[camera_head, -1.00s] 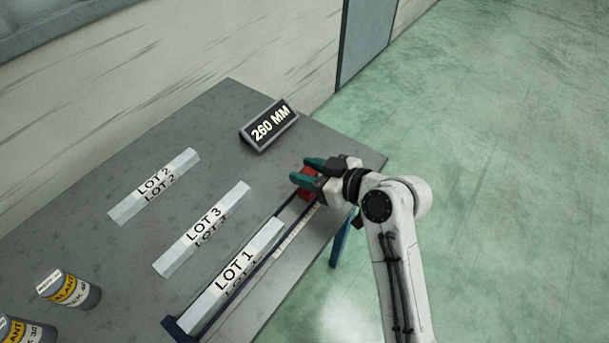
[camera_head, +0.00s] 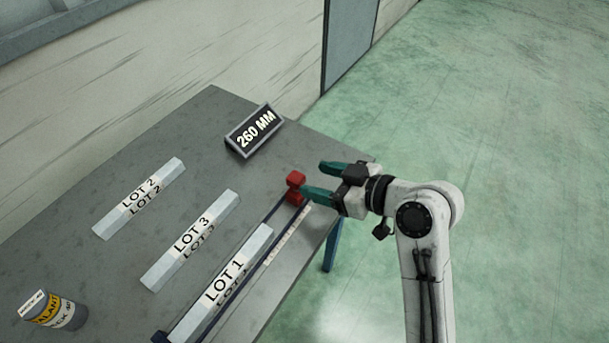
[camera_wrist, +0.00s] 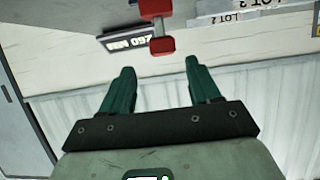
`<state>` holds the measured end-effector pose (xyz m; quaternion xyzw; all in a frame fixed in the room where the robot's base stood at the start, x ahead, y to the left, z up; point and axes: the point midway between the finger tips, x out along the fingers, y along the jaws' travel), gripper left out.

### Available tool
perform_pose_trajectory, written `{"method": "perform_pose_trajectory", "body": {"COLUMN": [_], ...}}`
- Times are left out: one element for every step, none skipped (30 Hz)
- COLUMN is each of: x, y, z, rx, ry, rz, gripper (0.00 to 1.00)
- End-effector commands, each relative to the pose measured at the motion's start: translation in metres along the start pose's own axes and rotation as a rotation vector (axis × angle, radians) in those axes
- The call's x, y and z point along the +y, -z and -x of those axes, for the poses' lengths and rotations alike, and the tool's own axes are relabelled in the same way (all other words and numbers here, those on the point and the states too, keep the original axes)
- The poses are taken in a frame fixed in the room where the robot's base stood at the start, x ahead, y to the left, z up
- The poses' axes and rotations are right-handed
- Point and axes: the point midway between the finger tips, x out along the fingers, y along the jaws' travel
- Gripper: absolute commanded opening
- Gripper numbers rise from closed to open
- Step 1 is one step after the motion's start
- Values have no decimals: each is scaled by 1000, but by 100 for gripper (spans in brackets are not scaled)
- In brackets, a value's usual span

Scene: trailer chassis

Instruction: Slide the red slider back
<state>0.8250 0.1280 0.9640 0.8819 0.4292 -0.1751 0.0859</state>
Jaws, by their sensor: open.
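The red slider (camera_head: 295,187) sits at the far end of a dark rail (camera_head: 270,222) near the table's right edge. It also shows at the top of the wrist view (camera_wrist: 161,45). My gripper (camera_head: 321,180) has its green fingers apart and empty, just right of the slider. In the wrist view the slider lies beyond the two fingertips (camera_wrist: 158,65), not between them. A pale ruler strip (camera_head: 285,237) runs along the rail.
Bars marked LOT 3 (camera_head: 212,215) and LOT 2 (camera_head: 158,178) lie on the grey table (camera_head: 120,260) to the left. A sign reading 260 MM (camera_head: 255,131) stands behind the slider. Open floor lies to the right.

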Motion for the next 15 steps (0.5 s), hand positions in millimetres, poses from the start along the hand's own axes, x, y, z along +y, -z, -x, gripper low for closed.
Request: {"method": "perform_pose_trajectory", "body": {"x": [1,1,1,1,1,1,1,1,1,1,0,0,0,0,0], "y": [0,-1,-1,-1,0,0,0,0,0,0,0,0,0,0,0], "z": [10,15,21,25,29,33,36,38,40,41,42,43,43,44,44], "rx": [2,2,1,0,2,2,1,1,1,1,1,1,0,0,0], "ry": [-3,-3,-3,-3,-4,-3,-2,-2,-2,-2,-2,-1,-1,-1,0], "rz": [0,0,1,0,-1,-1,-1,-1,0,0,0,0,0,0,0], "gripper": [62,62,62,62,62,62,62,62,62,62,62,62,62,62,62]}}
